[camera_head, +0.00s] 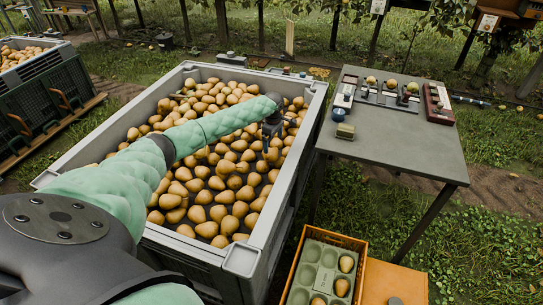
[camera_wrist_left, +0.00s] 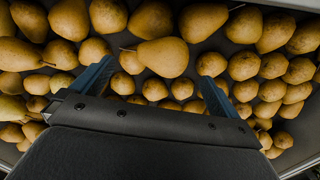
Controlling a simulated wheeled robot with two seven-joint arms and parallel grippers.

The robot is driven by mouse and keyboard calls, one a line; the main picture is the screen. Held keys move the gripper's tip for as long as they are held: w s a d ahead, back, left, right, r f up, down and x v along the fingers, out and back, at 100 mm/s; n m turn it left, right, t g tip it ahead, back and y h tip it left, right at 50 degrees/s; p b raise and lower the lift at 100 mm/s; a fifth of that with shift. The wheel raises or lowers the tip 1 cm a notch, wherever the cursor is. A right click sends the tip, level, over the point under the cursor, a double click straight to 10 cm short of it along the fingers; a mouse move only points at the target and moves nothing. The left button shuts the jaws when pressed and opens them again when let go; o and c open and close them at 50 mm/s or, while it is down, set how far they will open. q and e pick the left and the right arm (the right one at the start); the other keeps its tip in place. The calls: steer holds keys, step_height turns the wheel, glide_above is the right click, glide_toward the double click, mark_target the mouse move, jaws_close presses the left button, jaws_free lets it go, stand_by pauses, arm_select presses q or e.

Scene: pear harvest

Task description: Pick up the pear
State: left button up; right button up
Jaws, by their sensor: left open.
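Many yellow-brown pears (camera_head: 218,180) lie in a large grey bin (camera_head: 66,170). My left arm, in a green sleeve, reaches over the bin from the left. My left gripper (camera_head: 272,146) is above the pears near the bin's right side. In the left wrist view its two blue fingers (camera_wrist_left: 155,82) are spread apart. One larger pear (camera_wrist_left: 162,57) lies just beyond and between the fingertips, with its stem to the left. No pear is visibly held. Contact between fingers and pears cannot be told. My right gripper is not in view.
A grey table (camera_head: 395,142) stands right of the bin, with small devices and a few pears on a rack. An orange crate (camera_head: 357,243) with a green tray (camera_head: 308,274) holding a few pears is at the bottom. A dark crate (camera_head: 55,85) stands at left.

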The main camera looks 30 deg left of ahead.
mark_target(273, 149)
arm_select(q)
step_height(273, 149, down, 2)
steer(key=shift+f, duration=0.2)
steer(key=f, duration=0.4)
steer(key=shift+s+d, duration=0.2)
steer(key=shift+f, duration=0.7)
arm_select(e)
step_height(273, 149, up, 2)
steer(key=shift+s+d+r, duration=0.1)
arm_select(q)
steer(key=c, duration=1.2)
steer(key=shift+o, duration=0.2)
